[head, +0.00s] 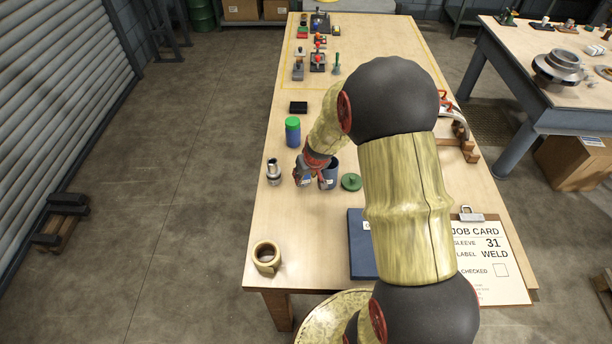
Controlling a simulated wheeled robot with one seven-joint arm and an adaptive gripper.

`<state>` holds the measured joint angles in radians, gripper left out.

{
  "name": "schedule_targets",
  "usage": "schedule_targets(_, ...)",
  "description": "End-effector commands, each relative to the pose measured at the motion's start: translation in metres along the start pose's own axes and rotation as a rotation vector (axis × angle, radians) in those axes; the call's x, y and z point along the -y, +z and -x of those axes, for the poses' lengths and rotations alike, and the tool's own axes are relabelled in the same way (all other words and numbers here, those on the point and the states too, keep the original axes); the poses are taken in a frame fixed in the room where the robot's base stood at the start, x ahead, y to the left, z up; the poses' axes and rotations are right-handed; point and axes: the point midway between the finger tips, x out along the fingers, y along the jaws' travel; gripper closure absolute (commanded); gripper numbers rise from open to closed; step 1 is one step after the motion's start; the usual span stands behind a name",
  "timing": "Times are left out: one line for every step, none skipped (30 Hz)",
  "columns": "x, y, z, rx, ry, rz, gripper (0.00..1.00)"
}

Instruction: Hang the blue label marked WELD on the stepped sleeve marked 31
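A metallic stepped sleeve (273,172) stands upright on the bench, left of my gripper; no number on it is readable. My gripper (314,183) points down over the bench, close to the sleeve's right side and apart from it. A dark blue cup-like container (331,172) stands at the gripper's right, partly hidden by it. Small blue patches show around the fingers, but I cannot tell whether they are the WELD label or the container. Whether the fingers hold anything is too small to see. The job card (482,254) reads sleeve 31, label WELD.
A blue bottle with a green cap (293,132) and a black block (299,107) stand behind the gripper. A green knobbed disc (351,182) lies to its right. A tape roll (266,257) and a dark blue box (361,246) are nearer. The bench's front left is mostly clear.

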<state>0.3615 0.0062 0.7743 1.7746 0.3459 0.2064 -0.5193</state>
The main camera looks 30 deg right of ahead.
Motion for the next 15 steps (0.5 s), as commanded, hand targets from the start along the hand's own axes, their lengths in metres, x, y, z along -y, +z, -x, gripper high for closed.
schedule_targets(-0.0001, -0.0006, 0.0005, -0.001, 0.000, 0.000, 0.92)
schedule_targets(-0.0001, -0.0006, 0.0005, -0.001, 0.000, 0.000, 0.63)
schedule_targets(-0.0001, -0.0006, 0.0005, -0.001, 0.000, 0.000, 0.61)
schedule_targets(-0.0001, -0.0006, 0.0005, -0.001, 0.000, 0.000, 0.59)
schedule_targets(-0.0001, -0.0006, 0.0005, -0.001, 0.000, 0.000, 0.58)
schedule_targets(-0.0001, -0.0005, 0.0004, -0.001, 0.000, 0.000, 0.55)
schedule_targets(-0.0001, -0.0005, 0.0004, -0.001, 0.000, 0.000, 0.54)
schedule_targets(-0.0001, -0.0005, 0.0004, -0.001, 0.000, 0.000, 0.52)
schedule_targets(-0.0001, -0.0004, 0.0004, -0.001, 0.000, 0.000, 0.50)
schedule_targets(-0.0001, -0.0004, 0.0003, -0.001, 0.000, 0.000, 0.48)
schedule_targets(0.0000, -0.0003, 0.0003, -0.001, 0.000, 0.000, 0.46)
schedule_targets(-0.0001, -0.0003, 0.0003, 0.000, 0.000, 0.000, 0.44)
schedule_targets(-0.0001, -0.0003, 0.0003, 0.000, 0.000, 0.000, 0.43)
schedule_targets(-0.0001, -0.0002, 0.0003, 0.000, 0.000, 0.000, 0.43)
schedule_targets(-0.0001, -0.0002, 0.0003, 0.000, 0.000, 0.000, 0.43)
